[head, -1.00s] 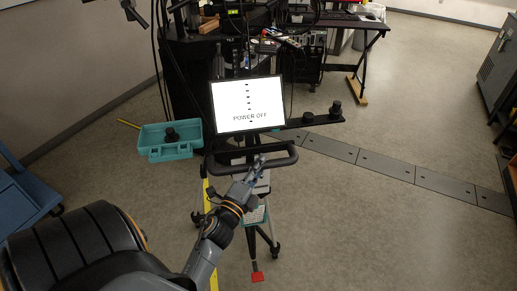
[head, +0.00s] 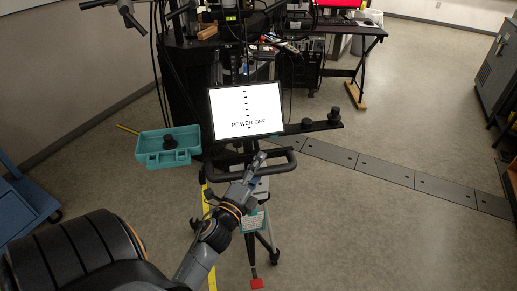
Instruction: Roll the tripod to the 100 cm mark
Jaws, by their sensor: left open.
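The tripod (head: 264,238) stands on the floor in the lower middle of the head view, with small wheels and a red piece at its front foot. It carries a screen (head: 246,108) reading "POWER OFF", a black handlebar (head: 283,173), a side bar with black knobs, and a teal tray on the left. My left gripper (head: 258,160) is open at the handlebar, overlapping it in the picture. I cannot tell whether it touches the bar. A yellow strip (head: 209,236) runs along the floor beside the tripod; no 100 cm mark is readable. My right gripper is not in view.
A dark bench with equipment (head: 190,75) stands behind the tripod. A desk (head: 345,32) is at the back. A dark floor strip (head: 380,167) runs rightward. A blue cart (head: 22,205) is at left, a grey cabinet (head: 497,75) at right. Floor at right is clear.

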